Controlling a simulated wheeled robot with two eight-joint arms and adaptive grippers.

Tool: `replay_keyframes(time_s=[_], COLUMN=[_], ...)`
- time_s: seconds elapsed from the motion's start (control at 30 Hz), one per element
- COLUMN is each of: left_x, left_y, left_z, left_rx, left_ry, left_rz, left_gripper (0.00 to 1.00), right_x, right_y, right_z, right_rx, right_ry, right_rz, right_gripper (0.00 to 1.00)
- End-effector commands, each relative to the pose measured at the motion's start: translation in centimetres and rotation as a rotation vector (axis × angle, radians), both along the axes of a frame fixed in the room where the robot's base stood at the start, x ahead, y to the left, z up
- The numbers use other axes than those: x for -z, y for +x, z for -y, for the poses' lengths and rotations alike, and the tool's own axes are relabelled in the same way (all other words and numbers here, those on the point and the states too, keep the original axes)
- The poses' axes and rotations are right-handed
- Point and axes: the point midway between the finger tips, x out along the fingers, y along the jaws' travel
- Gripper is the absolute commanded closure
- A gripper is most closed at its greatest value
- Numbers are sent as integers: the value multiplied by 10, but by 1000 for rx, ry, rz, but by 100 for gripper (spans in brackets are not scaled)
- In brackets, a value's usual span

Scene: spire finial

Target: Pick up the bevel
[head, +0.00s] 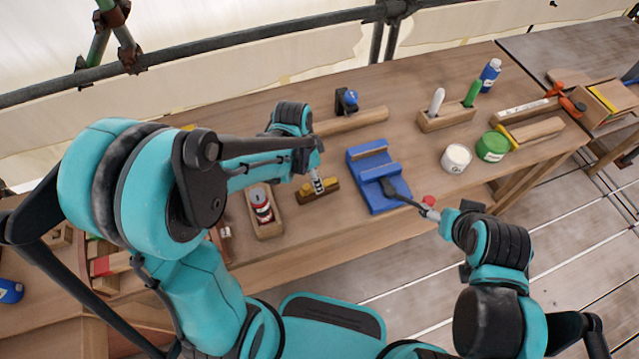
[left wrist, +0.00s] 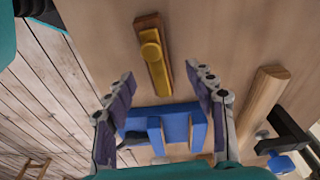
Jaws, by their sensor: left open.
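The bevel (head: 322,193), a dark wooden bar with a brass-yellow piece along it, lies on the workbench just left of the blue tray. In the left wrist view the bevel (left wrist: 152,55) lies lengthwise, ahead of and roughly between my fingertips. My left gripper (head: 318,184) is above it in the head view, partly covering it. Its two fingers stand apart with nothing between them in the left wrist view (left wrist: 160,72). My right gripper (head: 431,210) is beside the tray's right edge, next to a dark, flat-ended piece (head: 390,188); whether it grips this is unclear.
The blue tray (head: 370,158) has raised ribs. A wooden box with a red-and-white can (head: 262,208) stands left of the bevel. A wooden rod (head: 352,120) lies behind. The bench's front edge is close.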

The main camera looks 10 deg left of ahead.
Motion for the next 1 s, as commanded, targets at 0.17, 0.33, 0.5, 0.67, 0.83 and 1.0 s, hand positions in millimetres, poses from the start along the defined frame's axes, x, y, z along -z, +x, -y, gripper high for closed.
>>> replay_keyframes(time_s=[0.17, 0.33, 0.5, 0.67, 0.83, 1.0], left_x=[19, 43, 62, 61, 60, 60], left_y=[2, 5, 7, 7, 7, 7], left_z=[4, 12, 14, 14, 14, 14], left_rx=[1, 1, 0, -1, -1, -1], left_ry=[0, 0, 1, 1, 1, 1], left_rz=[0, 0, 1, 1, 1, 1], left_gripper=[45, 45, 45, 45, 79, 100], right_x=[10, 24, 32, 30, 30, 30], right_y=[0, 0, 0, 0, 0, 0], right_z=[0, 0, 0, 0, 0, 0], right_rx=[0, 0, 0, 0, 0, 0], right_ry=[0, 0, 0, 0, 0, 0], right_rz=[0, 0, 0, 0, 0, 0], right_gripper=[28, 28, 28, 28, 28, 28])
